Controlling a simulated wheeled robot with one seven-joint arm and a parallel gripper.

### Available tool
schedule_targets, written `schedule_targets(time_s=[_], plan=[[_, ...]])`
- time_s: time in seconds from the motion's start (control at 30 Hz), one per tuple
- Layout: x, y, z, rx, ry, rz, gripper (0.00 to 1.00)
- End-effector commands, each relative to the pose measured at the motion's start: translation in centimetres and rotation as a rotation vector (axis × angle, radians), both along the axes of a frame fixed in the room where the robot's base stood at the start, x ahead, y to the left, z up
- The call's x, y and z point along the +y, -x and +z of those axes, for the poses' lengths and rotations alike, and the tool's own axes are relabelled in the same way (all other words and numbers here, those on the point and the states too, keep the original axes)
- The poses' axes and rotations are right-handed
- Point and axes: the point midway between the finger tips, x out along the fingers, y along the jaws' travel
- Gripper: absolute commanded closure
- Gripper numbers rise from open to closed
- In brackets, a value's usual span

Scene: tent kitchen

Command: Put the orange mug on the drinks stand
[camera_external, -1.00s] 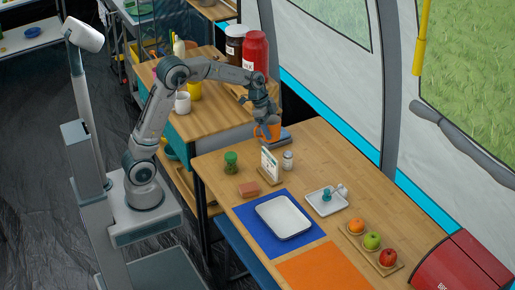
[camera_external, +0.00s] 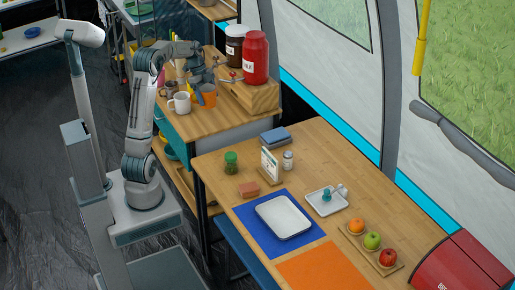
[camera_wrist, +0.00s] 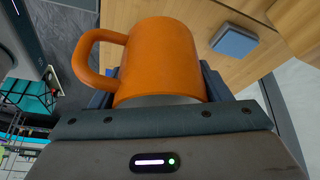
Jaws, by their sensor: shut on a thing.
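The orange mug (camera_external: 208,96) is at the drinks stand (camera_external: 208,120), a wooden-topped unit at the back, in the external view. I cannot tell whether its base touches the top. My gripper (camera_external: 205,83) is shut on the mug. In the wrist view the orange mug (camera_wrist: 160,60) fills the middle between the fingers of my gripper (camera_wrist: 160,85), with its handle pointing left. A white mug (camera_external: 180,104) stands just left of it in the external view.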

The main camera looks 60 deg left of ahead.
Motion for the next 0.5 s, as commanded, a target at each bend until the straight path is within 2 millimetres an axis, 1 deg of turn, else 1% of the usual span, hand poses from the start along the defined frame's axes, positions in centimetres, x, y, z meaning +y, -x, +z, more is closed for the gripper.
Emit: schedule_targets(time_s=[0.03, 0.13, 0.2, 0.3, 0.43, 0.5], plan=[[0.8, 0.7, 0.1, -0.001, 0.000, -0.002, 0.54], [1.9, 1.8, 0.3, -0.001, -0.001, -0.013, 0.54], [1.5, 1.6, -1.7, 0.003, 0.003, -0.017, 0.54], [1.5, 1.5, -3.4, 0.002, 0.003, -0.015, 0.54], [1.9, 1.6, -4.8, 0.002, 0.001, -0.014, 0.54], [2.7, 1.7, -5.4, 0.001, 0.001, -0.012, 0.54]])
